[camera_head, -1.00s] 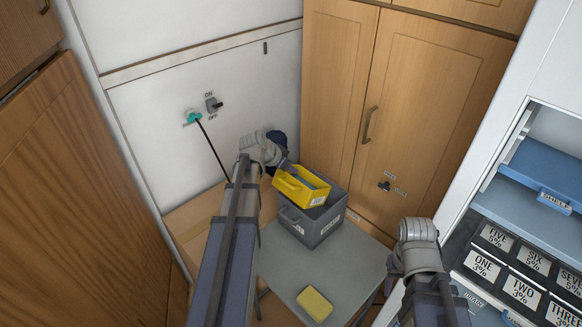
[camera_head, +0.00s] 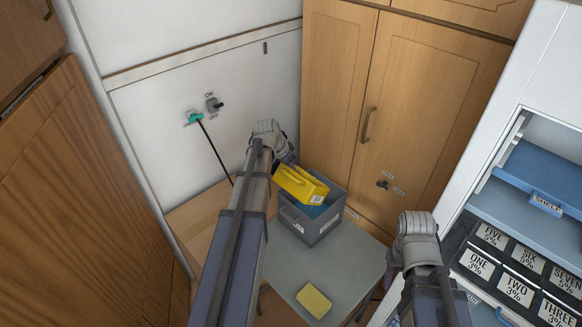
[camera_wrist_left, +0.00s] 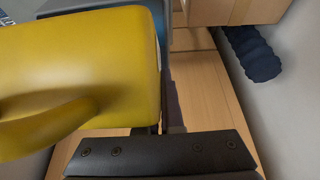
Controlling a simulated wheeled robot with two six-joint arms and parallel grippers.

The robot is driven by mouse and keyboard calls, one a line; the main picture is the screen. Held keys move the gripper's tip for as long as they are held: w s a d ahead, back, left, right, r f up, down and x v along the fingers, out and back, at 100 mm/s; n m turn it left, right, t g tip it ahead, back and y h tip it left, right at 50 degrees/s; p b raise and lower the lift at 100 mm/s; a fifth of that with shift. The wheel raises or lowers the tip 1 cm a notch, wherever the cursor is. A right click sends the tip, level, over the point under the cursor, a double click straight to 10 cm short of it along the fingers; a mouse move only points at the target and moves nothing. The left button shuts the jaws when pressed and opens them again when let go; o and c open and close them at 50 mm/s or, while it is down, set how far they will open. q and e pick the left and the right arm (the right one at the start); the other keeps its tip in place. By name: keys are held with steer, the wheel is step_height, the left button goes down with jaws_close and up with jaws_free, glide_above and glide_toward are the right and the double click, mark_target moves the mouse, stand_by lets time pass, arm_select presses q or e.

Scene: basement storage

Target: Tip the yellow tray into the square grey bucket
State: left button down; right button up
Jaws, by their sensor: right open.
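The yellow tray (camera_head: 303,186) is tilted, with its outer side turned up, over the square grey bucket (camera_head: 318,232). The bucket stands upright on the grey table, and something blue (camera_head: 314,211) shows inside it below the tray. My left gripper (camera_head: 284,172) is at the tray's left end, shut on it; its fingertips are mostly hidden by my arm. The tray also fills the left of the left wrist view (camera_wrist_left: 80,70). My right gripper (camera_head: 390,281) is open and empty, low at the right beside the table, mostly hidden behind its wrist.
A yellow block (camera_head: 314,300) lies on the grey table (camera_head: 345,262). Wooden cabinets (camera_head: 425,110) stand behind. Shelves with numbered labels (camera_head: 515,265) are at the right.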

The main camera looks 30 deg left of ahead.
arm_select(q)
steer(key=shift+w+r+g, duration=0.1)
steer(key=shift+w+g, duration=0.05)
steer(key=shift+g, duration=0.15)
steer(key=shift+w+d+f+g+y, duration=0.1)
steer(key=shift+w+f+g+y, duration=0.3)
steer(key=shift+g, duration=0.9)
steer(key=shift+w+d+r+g+y, duration=0.1)
steer(key=shift+g+y, duration=0.55)
steer(key=shift+g, duration=0.65)
steer(key=shift+w+d+f+g+y, duration=0.1)
steer(key=shift+w+f+g+y, duration=0.3)
steer(key=shift+g, duration=0.9)
steer(key=shift+r+g+y+b, duration=0.1)
steer(key=shift+g+y+b, duration=0.25)
steer(key=shift+g+b, duration=0.45)
